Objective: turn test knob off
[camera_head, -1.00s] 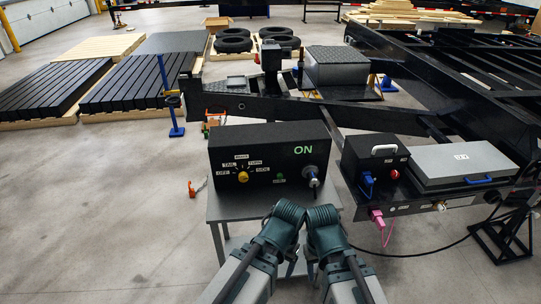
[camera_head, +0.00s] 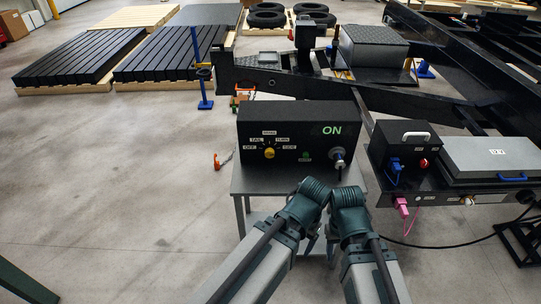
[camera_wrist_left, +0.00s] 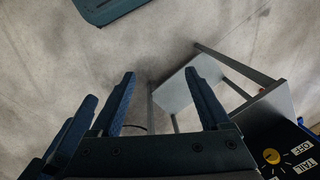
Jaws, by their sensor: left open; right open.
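The black test box (camera_head: 297,131) stands on a grey stand and shows a green ON. Its yellow test knob (camera_head: 269,153) is on the front panel at the left, among white labels including OFF and TAIL. The knob's exact setting is too small to tell. It also shows at the lower right of the left wrist view (camera_wrist_left: 271,156). My left gripper (camera_wrist_left: 163,76) is open and empty, apart from the knob, with floor and stand beyond its fingers. My right gripper (camera_head: 333,240) is open, mostly hidden below the arms, in front of the stand and apart from the knob.
The grey stand (camera_head: 245,183) is in front of me. A socket with a plug (camera_head: 338,158) is at the panel's right.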

